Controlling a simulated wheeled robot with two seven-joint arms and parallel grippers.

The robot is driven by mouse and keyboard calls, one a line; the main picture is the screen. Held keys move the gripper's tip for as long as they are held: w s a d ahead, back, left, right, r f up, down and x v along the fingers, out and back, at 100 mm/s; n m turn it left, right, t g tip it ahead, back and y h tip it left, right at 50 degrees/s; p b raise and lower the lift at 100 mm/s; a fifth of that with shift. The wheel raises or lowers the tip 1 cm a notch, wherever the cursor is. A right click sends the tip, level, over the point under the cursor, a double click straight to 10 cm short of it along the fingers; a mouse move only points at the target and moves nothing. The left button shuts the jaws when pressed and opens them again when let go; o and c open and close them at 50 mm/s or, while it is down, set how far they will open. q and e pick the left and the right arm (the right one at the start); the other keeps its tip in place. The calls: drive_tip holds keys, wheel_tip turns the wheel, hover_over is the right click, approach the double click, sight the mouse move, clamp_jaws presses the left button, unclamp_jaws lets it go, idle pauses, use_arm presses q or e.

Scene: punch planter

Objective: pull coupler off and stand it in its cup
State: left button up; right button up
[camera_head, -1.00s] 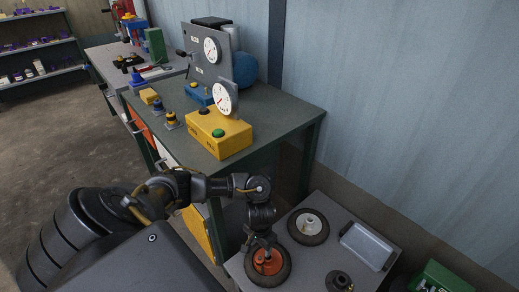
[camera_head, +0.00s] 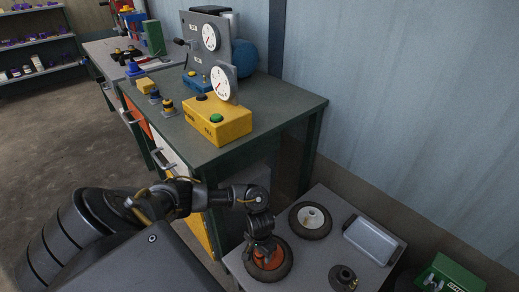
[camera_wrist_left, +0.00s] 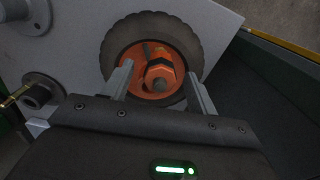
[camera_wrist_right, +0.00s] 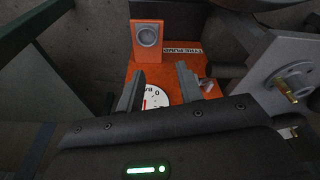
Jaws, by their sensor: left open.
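In the left wrist view, an orange piece with a dark band (camera_wrist_left: 160,70), which looks like the coupler, sits on the orange hub of a black-tyred wheel (camera_wrist_left: 112,45). My left gripper (camera_wrist_left: 158,76) is open, with its fingers on either side of that piece; I cannot tell whether they touch it. In the head view my left gripper (camera_head: 264,250) is over the same wheel (camera_head: 284,268), partly hiding the hub. My right gripper (camera_wrist_right: 158,85) is open and empty above an orange tyre pump (camera_wrist_right: 178,90). A raised orange block with a round grey socket (camera_wrist_right: 148,35) may be the cup.
The low grey table (camera_head: 318,262) also holds a white-hubbed wheel (camera_head: 310,220), a metal tray (camera_head: 371,240) and a dark round fitting (camera_head: 343,278). The green workbench (camera_head: 275,105) with a yellow gauge box (camera_head: 218,122) stands behind. A green box (camera_head: 449,274) is at lower right.

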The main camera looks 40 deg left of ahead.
use_arm(q)
drive_tip(key=shift+f, duration=0.25)
drive_tip(key=shift+c, duration=0.2)
drive_tip(key=c, duration=1.2)
